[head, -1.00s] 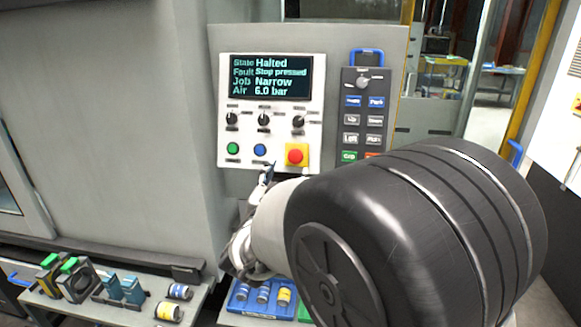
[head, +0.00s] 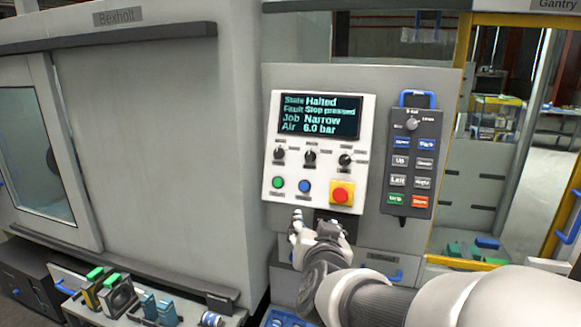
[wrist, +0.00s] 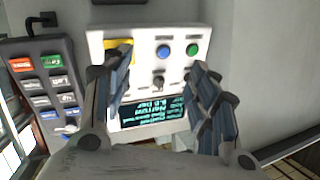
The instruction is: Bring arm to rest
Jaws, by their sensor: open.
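My gripper (head: 318,224) is open and empty, just below the white control panel (head: 268,200) in the head view. In the wrist view my gripper (wrist: 161,65) has its two fingers spread in front of the panel, which appears upside down. The panel's screen (head: 321,116) reads Halted, Stop pressed, Job Narrow, Air 6.0 bar. The red stop button (head: 341,194) on its yellow plate is above and right of my gripper. In the wrist view the left finger hides most of the yellow plate (wrist: 112,44). I cannot tell whether the fingers touch anything.
A grey pendant (head: 410,160) with several buttons hangs right of the panel. A large grey machine cabinet (head: 160,150) stands at left. A yellow-framed opening (head: 462,150) is at the right.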

